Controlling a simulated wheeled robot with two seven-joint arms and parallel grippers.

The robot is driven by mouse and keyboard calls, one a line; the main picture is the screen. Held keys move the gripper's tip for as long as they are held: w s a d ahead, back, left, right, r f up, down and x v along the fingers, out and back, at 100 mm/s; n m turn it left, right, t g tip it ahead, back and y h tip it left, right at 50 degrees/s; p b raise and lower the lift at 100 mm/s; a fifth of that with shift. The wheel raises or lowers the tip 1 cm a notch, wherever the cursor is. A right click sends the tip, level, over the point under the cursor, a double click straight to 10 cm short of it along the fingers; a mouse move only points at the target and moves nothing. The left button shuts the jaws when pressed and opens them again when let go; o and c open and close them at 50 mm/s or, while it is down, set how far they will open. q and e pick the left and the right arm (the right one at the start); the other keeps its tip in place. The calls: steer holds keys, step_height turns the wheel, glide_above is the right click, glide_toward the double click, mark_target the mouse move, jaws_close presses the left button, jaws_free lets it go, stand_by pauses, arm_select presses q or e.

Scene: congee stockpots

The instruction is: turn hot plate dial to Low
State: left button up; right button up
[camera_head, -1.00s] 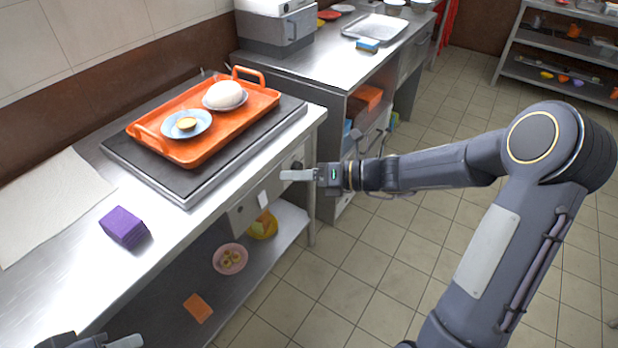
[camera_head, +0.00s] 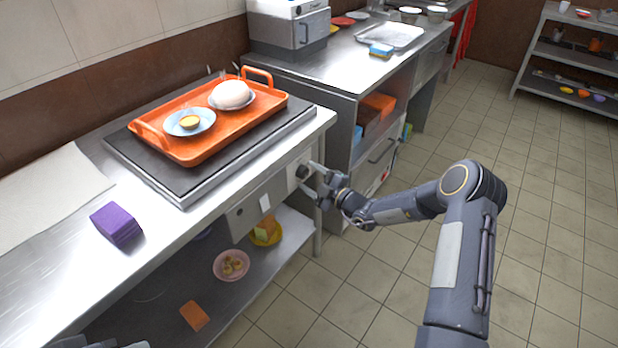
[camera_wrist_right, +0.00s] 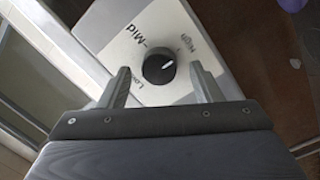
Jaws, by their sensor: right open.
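The black dial (camera_wrist_right: 157,70) shows in the right wrist view on a white plate (camera_wrist_right: 112,55) marked Low, Mid and High. Its white pointer line points right and slightly up, on the High side. In the head view the dial (camera_head: 302,171) is a dark knob on the counter's front panel. My right gripper (camera_head: 313,180) is open in front of it. In the right wrist view its fingers lie on either side of the dial, apart from it. The dark hot plate (camera_head: 152,172) sits on the counter above. My left gripper (camera_head: 112,344) is mostly cut off at the bottom left.
An orange tray (camera_head: 208,147) with two dishes stands on the hot plate. A purple block (camera_head: 116,223) lies on the steel counter (camera_head: 50,255). A lower shelf (camera_head: 262,262) holds a pink bowl (camera_head: 231,266). The tiled floor (camera_head: 560,240) is clear at right.

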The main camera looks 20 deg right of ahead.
steer(key=shift+w+a, duration=0.3)
steer(key=shift+w, duration=0.1)
steer(key=shift+c, duration=0.5)
steer(key=c, duration=0.9)
